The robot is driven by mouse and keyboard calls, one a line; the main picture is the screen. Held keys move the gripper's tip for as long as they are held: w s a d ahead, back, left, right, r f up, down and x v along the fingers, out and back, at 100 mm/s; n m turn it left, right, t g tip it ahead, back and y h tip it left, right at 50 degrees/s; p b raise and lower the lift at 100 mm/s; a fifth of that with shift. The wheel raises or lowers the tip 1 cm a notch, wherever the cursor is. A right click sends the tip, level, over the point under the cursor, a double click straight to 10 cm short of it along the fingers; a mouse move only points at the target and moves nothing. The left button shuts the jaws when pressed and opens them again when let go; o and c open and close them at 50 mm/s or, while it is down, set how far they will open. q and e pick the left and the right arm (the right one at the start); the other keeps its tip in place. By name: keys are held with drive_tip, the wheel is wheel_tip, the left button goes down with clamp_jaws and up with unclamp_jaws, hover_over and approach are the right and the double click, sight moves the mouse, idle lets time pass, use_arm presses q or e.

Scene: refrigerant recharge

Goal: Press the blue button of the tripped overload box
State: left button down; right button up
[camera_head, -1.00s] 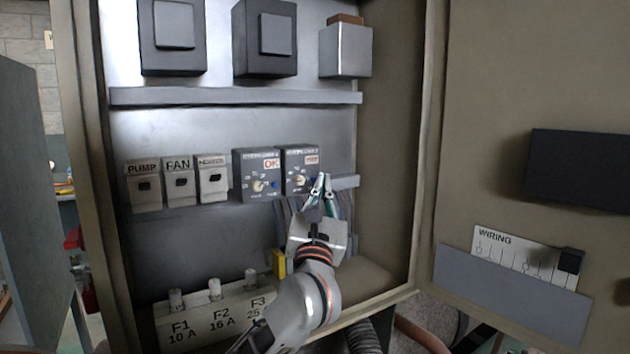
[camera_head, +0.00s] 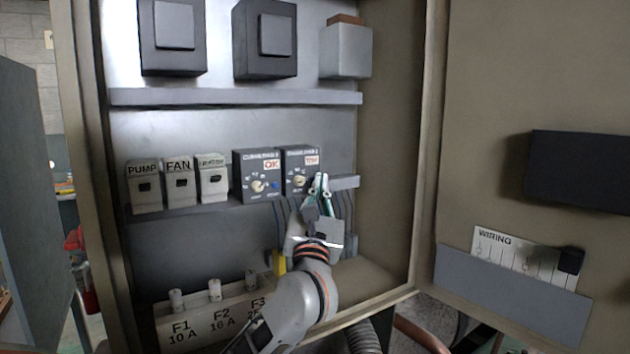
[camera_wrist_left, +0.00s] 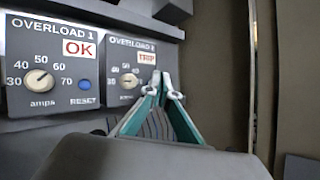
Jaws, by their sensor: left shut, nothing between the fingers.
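The overload box marked TRIP, overload 2 (camera_head: 301,165), sits on the middle rail in the head view, right of the overload 1 box (camera_head: 257,174) marked OK. In the left wrist view the tripped box (camera_wrist_left: 125,65) shows its red TRIP label and a pale dial. Its blue button is hidden behind my left gripper (camera_head: 319,184). The fingers of my left gripper (camera_wrist_left: 166,88) are shut and empty, with the tips at the lower right of the tripped box. I cannot tell whether they touch it. The blue reset button of overload 1 (camera_wrist_left: 85,84) is in plain view. My right gripper is not in view.
Pump, fan and a third breaker (camera_head: 212,178) stand left on the same rail. Wires hang below the overload boxes. A fuse block (camera_head: 200,318) lies at the bottom. The cabinet's right wall (camera_head: 395,150) is close to my left arm.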

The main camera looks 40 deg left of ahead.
use_arm(q)
drive_tip(key=shift+w+a, duration=0.25)
drive_tip(key=shift+a, duration=0.1)
idle(0.8)
drive_tip(key=shift+a+r, duration=0.15)
drive_tip(key=shift+r, duration=0.1)
idle(0.4)
drive_tip(key=shift+s+r+p, duration=0.1)
drive_tip(key=shift+p, duration=0.25)
drive_tip(key=shift+s+d+p, duration=0.3)
drive_tip(key=shift+s+d, duration=0.2)
drive_tip(key=shift+d, duration=0.05)
drive_tip(key=shift+d, duration=0.1)
drive_tip(key=d, duration=0.1)
drive_tip(key=s+d+p, duration=0.1)
drive_tip(key=d, duration=0.2)
drive_tip(key=shift+s+d, duration=0.35)
drive_tip(key=shift+s, duration=0.05)
drive_tip(key=shift+f, duration=0.25)
